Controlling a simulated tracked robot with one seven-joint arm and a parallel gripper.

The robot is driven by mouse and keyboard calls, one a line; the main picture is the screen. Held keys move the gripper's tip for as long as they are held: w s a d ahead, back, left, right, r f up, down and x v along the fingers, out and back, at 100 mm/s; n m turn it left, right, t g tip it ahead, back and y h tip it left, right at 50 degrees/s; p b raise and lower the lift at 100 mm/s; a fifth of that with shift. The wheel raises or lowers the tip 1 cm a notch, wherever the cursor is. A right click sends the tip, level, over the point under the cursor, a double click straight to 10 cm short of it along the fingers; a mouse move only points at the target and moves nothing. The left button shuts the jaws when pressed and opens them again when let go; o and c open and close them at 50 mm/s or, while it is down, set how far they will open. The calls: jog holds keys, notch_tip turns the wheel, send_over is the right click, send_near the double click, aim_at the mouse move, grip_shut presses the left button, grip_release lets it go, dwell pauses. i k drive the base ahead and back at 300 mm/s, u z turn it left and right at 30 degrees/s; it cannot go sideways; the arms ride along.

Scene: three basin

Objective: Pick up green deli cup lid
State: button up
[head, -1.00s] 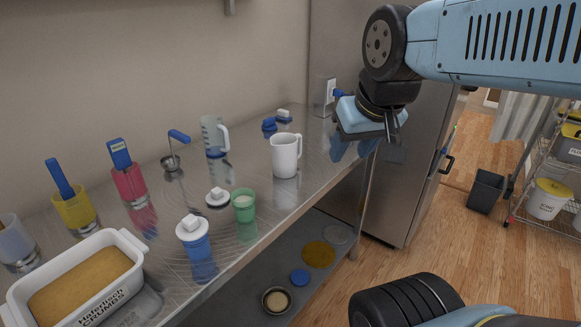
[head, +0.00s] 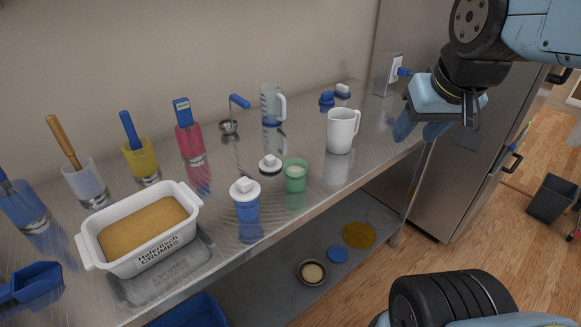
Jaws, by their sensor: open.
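The green deli cup (head: 295,177) stands uncovered on the steel counter with pale contents inside. A white lid with a square knob and dark rim (head: 270,165) lies on the counter just left of and behind the cup, apart from it. No green-coloured lid shows; this white one is the loose lid beside the green cup. My gripper (head: 468,118) is open and empty at the right, above the counter's right end and well away from the lid. Its fingers point downward and are partly hard to make out.
A blue cup with a white knobbed lid (head: 246,205) stands in front of the loose lid. A white jug (head: 342,131) stands between the lid and my gripper. A white crumbs dish (head: 185,240) is at the left. The lower shelf (head: 270,290) holds several round items.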

aim_at(270, 165)
jog(key=z, duration=0.2)
jog(key=k, duration=0.9)
jog(key=u, duration=0.7)
jog(key=i, duration=1)
jog(key=z, duration=0.05)
